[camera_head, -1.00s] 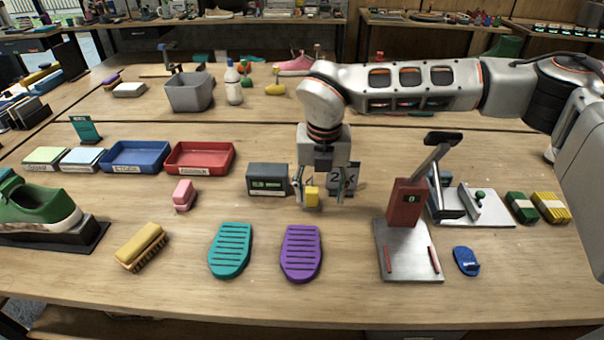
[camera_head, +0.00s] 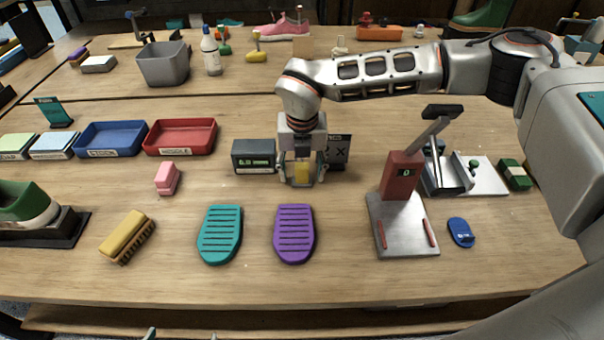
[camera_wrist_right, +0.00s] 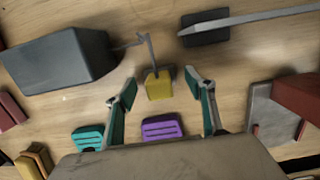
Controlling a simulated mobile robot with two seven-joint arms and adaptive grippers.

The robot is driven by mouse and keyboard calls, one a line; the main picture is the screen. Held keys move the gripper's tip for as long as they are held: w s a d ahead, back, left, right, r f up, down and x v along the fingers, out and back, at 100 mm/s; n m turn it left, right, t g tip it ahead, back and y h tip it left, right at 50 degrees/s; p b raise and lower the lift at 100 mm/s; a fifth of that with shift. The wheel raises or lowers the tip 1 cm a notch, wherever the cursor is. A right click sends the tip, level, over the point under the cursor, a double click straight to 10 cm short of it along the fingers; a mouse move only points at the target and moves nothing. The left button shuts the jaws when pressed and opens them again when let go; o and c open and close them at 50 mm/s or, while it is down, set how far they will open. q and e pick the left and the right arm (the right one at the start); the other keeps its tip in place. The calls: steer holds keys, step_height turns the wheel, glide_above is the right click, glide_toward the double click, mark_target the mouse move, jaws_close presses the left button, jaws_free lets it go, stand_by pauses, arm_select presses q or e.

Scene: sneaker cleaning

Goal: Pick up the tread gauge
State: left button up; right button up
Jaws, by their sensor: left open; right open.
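A small yellow block with a thin grey rod, which I take to be the tread gauge (camera_head: 302,172), stands on the table next to a dark box with a green display (camera_head: 254,156). My right gripper (camera_head: 301,181) is over the yellow block from above, open, with a finger on each side. The right wrist view shows the tread gauge (camera_wrist_right: 158,86) between and a little beyond the open fingers (camera_wrist_right: 161,92), with gaps on both sides. My left gripper (camera_head: 182,335) shows only as two separated fingertips at the bottom edge, open.
A dark sign (camera_head: 338,152) stands close behind and right of the right gripper. A teal sole (camera_head: 220,235) and a purple sole (camera_head: 294,234) lie in front. A red press on a metal plate (camera_head: 402,240) stands to the right. Red tray (camera_head: 181,137) and pink block (camera_head: 167,178) lie left.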

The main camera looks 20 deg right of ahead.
mark_target(302, 166)
steer(key=shift+f, duration=0.3)
steer(key=c, duration=1.2)
steer(key=shift+c, duration=0.2)
steer(key=shift+r, duration=0.1)
step_height(302, 166, up, 20)
steer(key=shift+o, duration=0.8)
